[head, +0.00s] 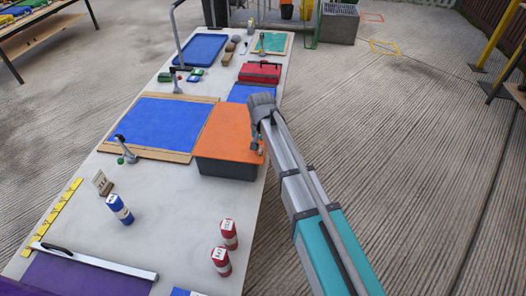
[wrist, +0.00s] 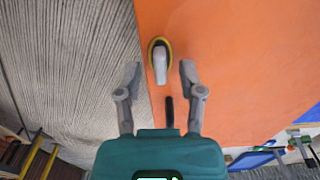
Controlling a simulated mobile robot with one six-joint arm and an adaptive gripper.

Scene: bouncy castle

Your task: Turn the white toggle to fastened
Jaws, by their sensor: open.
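The white toggle (wrist: 161,66) sits on a yellow and dark oval base on an orange panel (wrist: 230,65), close to the panel's edge. Its lever lies along the picture's up-down line. My gripper (wrist: 160,74) is open, with one finger on each side of the lever and gaps showing. A short black piece (wrist: 168,112) shows nearer my palm. In the head view, the orange panel (head: 222,132) tops a dark box, and my gripper (head: 258,147) is at its right edge. I cannot make out the toggle there.
The long grey table (head: 175,215) holds a blue sheet (head: 165,122) left of the box, a red case (head: 260,72) behind, and red cans (head: 229,235) and a blue can (head: 119,209) in front.

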